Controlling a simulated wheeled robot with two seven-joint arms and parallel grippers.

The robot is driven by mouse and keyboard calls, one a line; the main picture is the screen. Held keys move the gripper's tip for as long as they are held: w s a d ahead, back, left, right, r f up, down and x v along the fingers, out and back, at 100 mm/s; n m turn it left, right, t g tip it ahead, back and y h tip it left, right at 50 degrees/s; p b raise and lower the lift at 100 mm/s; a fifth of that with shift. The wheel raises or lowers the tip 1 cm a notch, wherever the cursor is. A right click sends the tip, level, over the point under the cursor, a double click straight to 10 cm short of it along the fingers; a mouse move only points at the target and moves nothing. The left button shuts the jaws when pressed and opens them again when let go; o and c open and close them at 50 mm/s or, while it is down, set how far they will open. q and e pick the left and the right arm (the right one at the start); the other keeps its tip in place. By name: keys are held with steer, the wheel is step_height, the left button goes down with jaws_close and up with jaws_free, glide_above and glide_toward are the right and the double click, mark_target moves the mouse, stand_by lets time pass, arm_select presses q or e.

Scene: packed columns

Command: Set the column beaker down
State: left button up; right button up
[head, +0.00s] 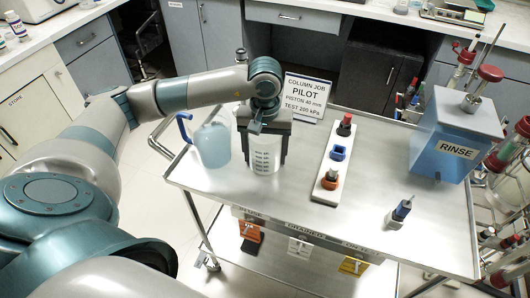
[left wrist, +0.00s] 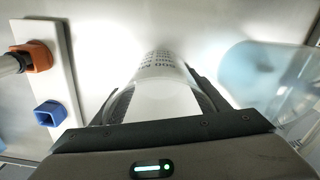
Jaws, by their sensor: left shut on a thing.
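The column beaker (head: 265,165) is clear with dark printed graduations and white contents. It is upright over the left part of the steel cart top (head: 340,218). My left gripper (head: 263,153) is shut on it, one dark finger on each side. The left wrist view also shows the beaker (left wrist: 164,72) between the fingers. I cannot tell whether its base touches the cart. My right gripper is not in view.
A pitcher of pale blue liquid (head: 212,146) stands close left of the beaker. A white strip with coloured fittings (head: 327,192) lies to the right. The front middle is clear.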

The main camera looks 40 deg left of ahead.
arm_select(q)
steer(key=o, duration=1)
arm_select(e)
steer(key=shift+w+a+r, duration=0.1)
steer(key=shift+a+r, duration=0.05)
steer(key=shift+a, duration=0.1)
arm_select(q)
steer(key=shift+r, duration=0.1)
steer(key=shift+w+r, duration=0.1)
steer(key=shift+r, duration=0.55)
step_height(320, 180, up, 3)
steer(key=shift+f+b, duration=0.1)
steer(key=shift+b, duration=0.55)
steer(key=shift+r+b, duration=0.8)
steer(key=shift+r, duration=3.15)
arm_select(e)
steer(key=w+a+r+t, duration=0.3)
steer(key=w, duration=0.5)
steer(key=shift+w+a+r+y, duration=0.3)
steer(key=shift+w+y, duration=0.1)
